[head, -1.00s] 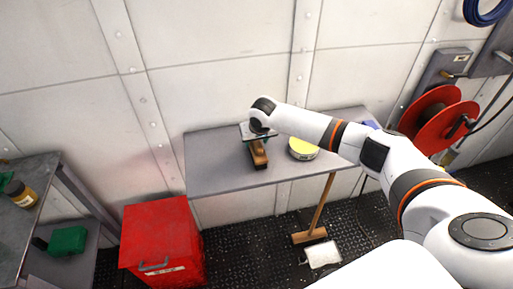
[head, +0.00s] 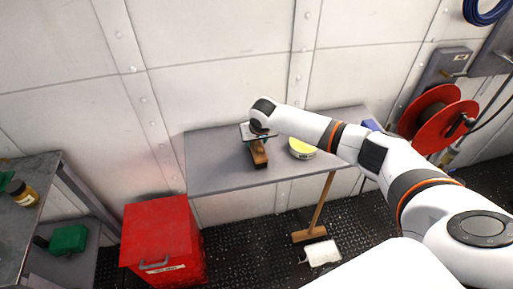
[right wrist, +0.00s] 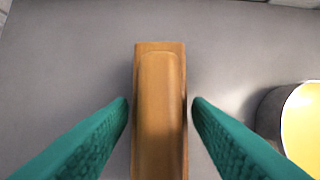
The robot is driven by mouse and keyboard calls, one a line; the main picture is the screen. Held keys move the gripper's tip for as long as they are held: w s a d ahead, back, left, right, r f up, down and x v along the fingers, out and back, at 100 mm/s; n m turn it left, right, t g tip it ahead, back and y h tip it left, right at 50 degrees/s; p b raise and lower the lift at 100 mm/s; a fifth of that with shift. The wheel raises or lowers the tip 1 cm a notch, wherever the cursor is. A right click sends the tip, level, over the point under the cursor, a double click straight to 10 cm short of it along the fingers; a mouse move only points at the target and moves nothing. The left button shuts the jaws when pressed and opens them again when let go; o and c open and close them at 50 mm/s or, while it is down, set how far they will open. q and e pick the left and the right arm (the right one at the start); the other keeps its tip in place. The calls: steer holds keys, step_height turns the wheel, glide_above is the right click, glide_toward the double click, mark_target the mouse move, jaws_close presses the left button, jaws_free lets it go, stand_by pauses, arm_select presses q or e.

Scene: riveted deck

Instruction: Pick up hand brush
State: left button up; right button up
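The hand brush (head: 259,155) lies on the grey table, its wooden body pointing toward the table's front edge. In the right wrist view its brown wooden top (right wrist: 160,110) runs up the middle of the picture. My right gripper (right wrist: 161,103) is open, with one green finger on each side of the brush and a narrow gap visible on both sides. In the head view my right gripper (head: 257,138) is over the far part of the brush and partly hides it. My left gripper is not in view.
A round tin with a yellow top (head: 302,148) stands right of the brush on the grey table (head: 215,175). A blue item (head: 371,126) is near the table's right end.

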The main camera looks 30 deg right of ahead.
steer(key=c, duration=0.6)
steer(key=shift+r, duration=0.1)
steer(key=shift+r+b, duration=0.25)
steer(key=shift+b, duration=0.15)
step_height(320, 180, up, 10)
steer(key=shift+b, duration=0.7)
